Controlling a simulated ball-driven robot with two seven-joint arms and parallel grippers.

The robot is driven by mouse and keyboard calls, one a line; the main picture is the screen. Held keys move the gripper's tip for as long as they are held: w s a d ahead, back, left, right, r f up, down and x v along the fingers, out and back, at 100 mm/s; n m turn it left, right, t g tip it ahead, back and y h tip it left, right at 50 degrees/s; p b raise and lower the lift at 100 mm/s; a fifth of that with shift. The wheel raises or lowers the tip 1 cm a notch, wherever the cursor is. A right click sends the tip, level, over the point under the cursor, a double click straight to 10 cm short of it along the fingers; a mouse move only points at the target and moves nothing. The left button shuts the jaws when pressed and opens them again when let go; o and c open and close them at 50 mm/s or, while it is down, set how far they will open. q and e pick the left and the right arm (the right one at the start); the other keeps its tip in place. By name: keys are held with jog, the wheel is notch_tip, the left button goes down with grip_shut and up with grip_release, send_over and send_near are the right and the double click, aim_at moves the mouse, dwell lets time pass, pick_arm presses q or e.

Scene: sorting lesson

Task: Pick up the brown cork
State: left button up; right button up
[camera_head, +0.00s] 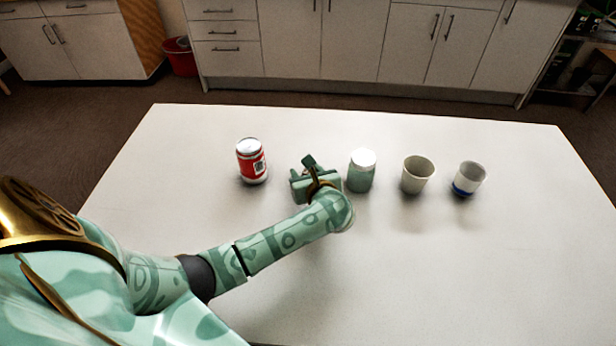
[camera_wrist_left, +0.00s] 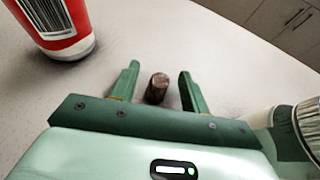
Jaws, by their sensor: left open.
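The brown cork (camera_wrist_left: 156,88) lies on the white table in the left wrist view, between the two fingers of my left gripper (camera_wrist_left: 157,86). The fingers are open, with a gap on each side of the cork. In the head view my left gripper (camera_head: 303,172) is over the table between the red can and the green jar. The cork is hidden behind my gripper there. My right gripper is in neither view.
A red can (camera_head: 252,162) stands left of my gripper. A green jar with a white lid (camera_head: 361,171) stands close on its right. A beige cup (camera_head: 418,175) and a white-and-blue cup (camera_head: 468,179) stand farther right. The table (camera_head: 450,270) is clear in front.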

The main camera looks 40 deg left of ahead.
pick_arm(q)
jog(key=shift+a, duration=0.1)
jog(key=shift+c, duration=0.4)
grip_shut()
